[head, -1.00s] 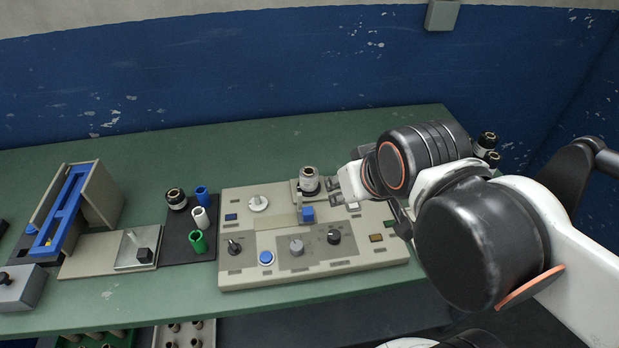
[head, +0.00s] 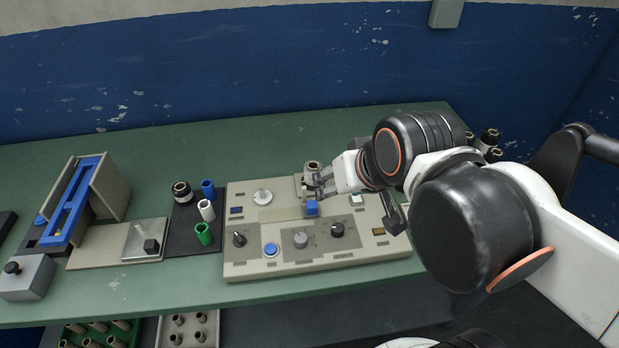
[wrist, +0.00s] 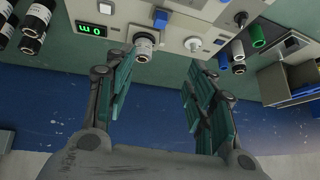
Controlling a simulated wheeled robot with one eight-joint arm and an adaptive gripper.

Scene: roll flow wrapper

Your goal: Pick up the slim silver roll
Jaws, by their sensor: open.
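A slim silver-white roll with a dark core (head: 312,166) stands upright on a holder at the back of the beige panel (head: 250,268). In the wrist view the roll (wrist: 145,43) shows just beyond the fingertips, nearer the left finger. My gripper (head: 322,184) is right beside the roll at its right in the head view, and partly hides its lower part. In the wrist view my gripper (wrist: 160,62) is open with nothing between its fingers. Whether a finger touches the roll cannot be told.
The panel has a blue block (head: 312,208), dark knobs and a blue button (head: 270,250). A black-labelled roll (head: 181,192) and blue, white and green tubes (head: 206,210) stand on a dark mat at left. More black rolls (head: 490,138) stand behind my arm.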

